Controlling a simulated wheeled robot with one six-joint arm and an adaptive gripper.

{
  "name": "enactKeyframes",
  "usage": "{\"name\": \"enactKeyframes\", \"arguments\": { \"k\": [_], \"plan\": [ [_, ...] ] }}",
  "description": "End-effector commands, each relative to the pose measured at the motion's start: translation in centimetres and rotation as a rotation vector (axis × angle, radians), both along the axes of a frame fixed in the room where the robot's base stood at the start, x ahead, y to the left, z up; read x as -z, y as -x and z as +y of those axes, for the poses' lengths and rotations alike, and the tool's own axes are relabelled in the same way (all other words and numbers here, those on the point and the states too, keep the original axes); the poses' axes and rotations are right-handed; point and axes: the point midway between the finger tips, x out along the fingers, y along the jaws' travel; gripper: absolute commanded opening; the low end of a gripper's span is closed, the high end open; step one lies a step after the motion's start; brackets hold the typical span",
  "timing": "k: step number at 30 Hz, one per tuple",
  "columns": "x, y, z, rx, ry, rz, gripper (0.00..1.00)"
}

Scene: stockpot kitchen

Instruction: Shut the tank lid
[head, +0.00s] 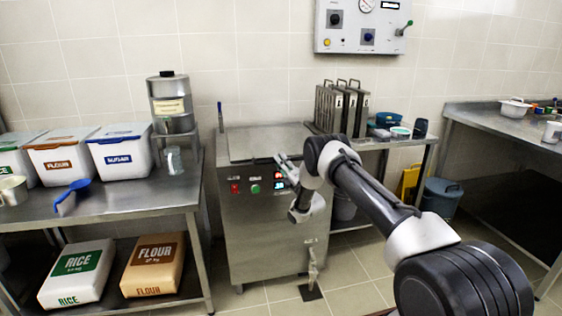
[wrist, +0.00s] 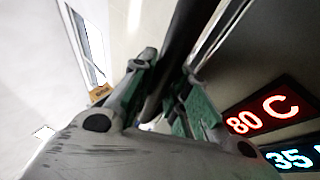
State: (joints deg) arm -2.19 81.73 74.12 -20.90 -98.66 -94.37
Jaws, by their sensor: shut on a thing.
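The steel tank (head: 262,225) stands in the middle of the head view. Its lid (head: 262,143) lies flat or nearly flat across the top; whether it is fully seated I cannot tell. My gripper (head: 282,162) is at the front edge of the lid, above the panel's right side. In the wrist view, my gripper's green-padded fingers (wrist: 168,80) are closed around a dark bar (wrist: 188,35), which looks like the lid's handle. The grip point is partly hidden by the fingers. Red 80 C digits (wrist: 262,115) show close by on the right.
A table with white bins (head: 122,155) stands left of the tank. A steel counter with upright metal holders (head: 340,108) adjoins it on the right. A control box (head: 362,27) hangs on the wall above. A drain tap (head: 312,265) is low on the tank front.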

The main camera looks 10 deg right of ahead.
Motion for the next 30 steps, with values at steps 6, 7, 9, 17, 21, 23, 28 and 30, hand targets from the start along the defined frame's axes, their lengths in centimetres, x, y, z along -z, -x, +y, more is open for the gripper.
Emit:
{"name": "enactKeyframes", "arguments": {
  "k": [6, 7, 9, 17, 21, 23, 28, 30],
  "plan": [
    [1.0, 0.2, 0.1, 0.000, 0.005, 0.022, 0.00],
    [1.1, 0.2, 0.1, -0.001, 0.004, 0.024, 0.00],
    [1.2, 0.2, 0.1, -0.001, 0.005, 0.024, 0.29],
    [0.9, 0.2, 0.1, 0.000, 0.004, 0.020, 0.39],
    [0.8, 0.1, 0.0, 0.001, 0.003, 0.017, 0.39],
    [0.7, 0.1, 0.0, 0.000, 0.003, 0.016, 0.39],
    [1.1, 0.8, -0.4, 0.001, 0.002, 0.016, 0.39],
    [1.7, 1.4, -0.7, 0.001, 0.003, 0.018, 0.39]
  ]
}}
